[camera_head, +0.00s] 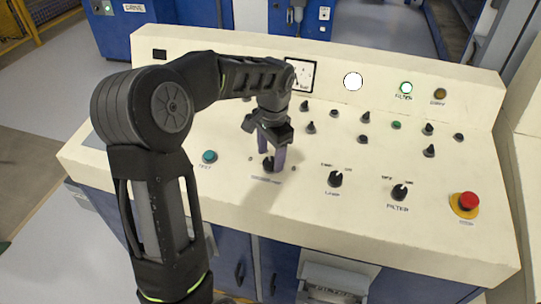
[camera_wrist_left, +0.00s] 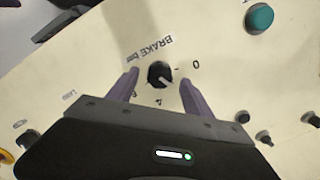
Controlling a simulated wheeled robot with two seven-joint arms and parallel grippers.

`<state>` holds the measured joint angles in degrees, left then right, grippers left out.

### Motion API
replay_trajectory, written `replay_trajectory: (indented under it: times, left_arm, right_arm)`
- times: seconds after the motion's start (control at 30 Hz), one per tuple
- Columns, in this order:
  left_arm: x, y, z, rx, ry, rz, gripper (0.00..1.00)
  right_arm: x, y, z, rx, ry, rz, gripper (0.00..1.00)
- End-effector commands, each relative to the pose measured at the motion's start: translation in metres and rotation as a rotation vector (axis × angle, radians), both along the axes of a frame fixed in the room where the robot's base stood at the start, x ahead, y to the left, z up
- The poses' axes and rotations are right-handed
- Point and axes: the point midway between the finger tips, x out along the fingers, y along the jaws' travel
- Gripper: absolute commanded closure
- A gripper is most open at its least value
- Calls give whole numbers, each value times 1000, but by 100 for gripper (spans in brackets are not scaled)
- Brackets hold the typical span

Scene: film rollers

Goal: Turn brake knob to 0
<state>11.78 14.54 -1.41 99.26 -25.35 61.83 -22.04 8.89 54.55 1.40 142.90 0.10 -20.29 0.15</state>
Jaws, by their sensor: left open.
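The brake knob (camera_head: 268,164) is a small black knob on the cream sloped panel, and it also shows in the left wrist view (camera_wrist_left: 160,73) below the word BRAKE, which appears upside down. Its white pointer line points to the lower right in the left wrist view, between the printed 0 and the 4. The 0 mark (camera_wrist_left: 196,65) is right of the knob. My left gripper (camera_head: 272,153) is open, with one purple finger on each side of the knob. I cannot tell whether the fingers touch it. My right gripper is not in view.
The LAMP knob (camera_head: 335,179) and FILTER knob (camera_head: 399,193) are to the right, with a red emergency button (camera_head: 467,202) beyond. A teal button (camera_head: 209,157) is to the left. Several small switches stand behind. A gauge (camera_head: 300,75) is on the back panel.

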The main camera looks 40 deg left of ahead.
Motion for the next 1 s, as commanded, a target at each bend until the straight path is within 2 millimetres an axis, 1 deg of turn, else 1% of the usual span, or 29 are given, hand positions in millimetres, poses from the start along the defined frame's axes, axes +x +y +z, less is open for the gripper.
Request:
replay_trajectory:
  times: [0.03,0.13,0.4,1.0]
  left_arm:
    - [0,0,-5,-1,1,0,41]
    - [0,0,-11,-1,0,0,41]
    - [0,1,-12,0,-1,1,41]
    - [0,1,-12,0,-1,1,90]
  right_arm:
    - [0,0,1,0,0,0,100]
    - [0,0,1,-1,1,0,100]
    - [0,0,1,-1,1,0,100]
    - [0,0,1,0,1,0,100]
